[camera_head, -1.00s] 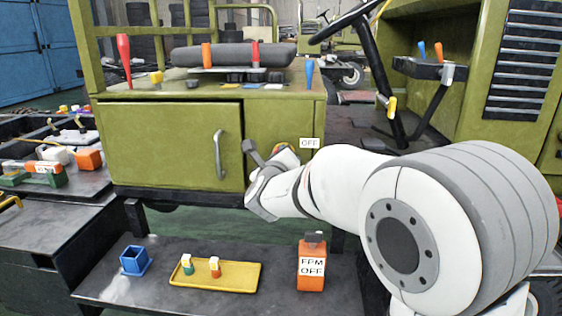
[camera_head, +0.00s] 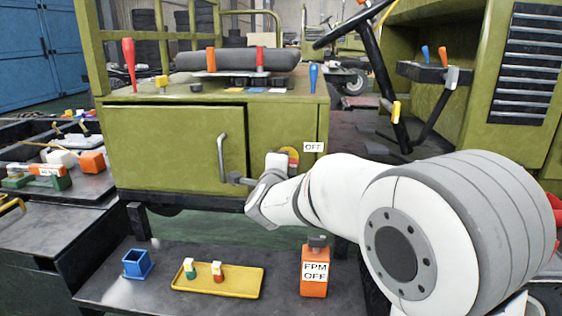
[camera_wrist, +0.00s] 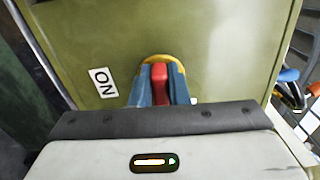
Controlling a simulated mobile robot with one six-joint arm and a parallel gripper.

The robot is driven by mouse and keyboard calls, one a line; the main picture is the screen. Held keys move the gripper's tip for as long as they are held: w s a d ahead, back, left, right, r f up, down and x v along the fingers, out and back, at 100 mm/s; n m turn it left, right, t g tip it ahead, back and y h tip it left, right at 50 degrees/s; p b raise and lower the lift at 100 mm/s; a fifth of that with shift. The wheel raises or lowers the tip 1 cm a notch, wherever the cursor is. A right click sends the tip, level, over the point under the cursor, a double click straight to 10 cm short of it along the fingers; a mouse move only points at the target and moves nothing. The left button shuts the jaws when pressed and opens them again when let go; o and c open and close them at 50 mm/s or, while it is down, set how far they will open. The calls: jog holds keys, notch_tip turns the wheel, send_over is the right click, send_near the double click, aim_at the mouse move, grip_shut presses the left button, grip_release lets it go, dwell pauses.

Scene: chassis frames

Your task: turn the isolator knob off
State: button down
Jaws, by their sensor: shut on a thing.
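The isolator knob is a red handle (camera_wrist: 160,75) on a round yellow plate (camera_wrist: 161,58), mounted on the olive cabinet face. In the wrist view my gripper (camera_wrist: 160,90) has one blue-grey finger on each side of the red handle, shut on it. An "ON" label (camera_wrist: 103,82) lies left of the knob there, turned on its side. In the head view the knob's yellow and red edge (camera_head: 293,154) shows behind my gripper (camera_head: 276,161), which hides most of it. An "OFF" label (camera_head: 313,147) sits to its upper right.
A cabinet door handle (camera_head: 222,157) stands close to the left of my gripper. Below, a bench (camera_head: 200,255) holds a yellow tray (camera_head: 240,285), a blue holder (camera_head: 137,263) and an orange "FPM OFF" block (camera_head: 315,286).

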jog(key=shift+f+n, duration=0.1)
jog(key=shift+n, duration=0.4)
jog(key=c, duration=1.4)
grip_release()
jog(key=s+p, duration=0.1)
jog(key=s, duration=0.6)
jog(key=shift+s, duration=0.4)
jog(key=shift+a, duration=0.1)
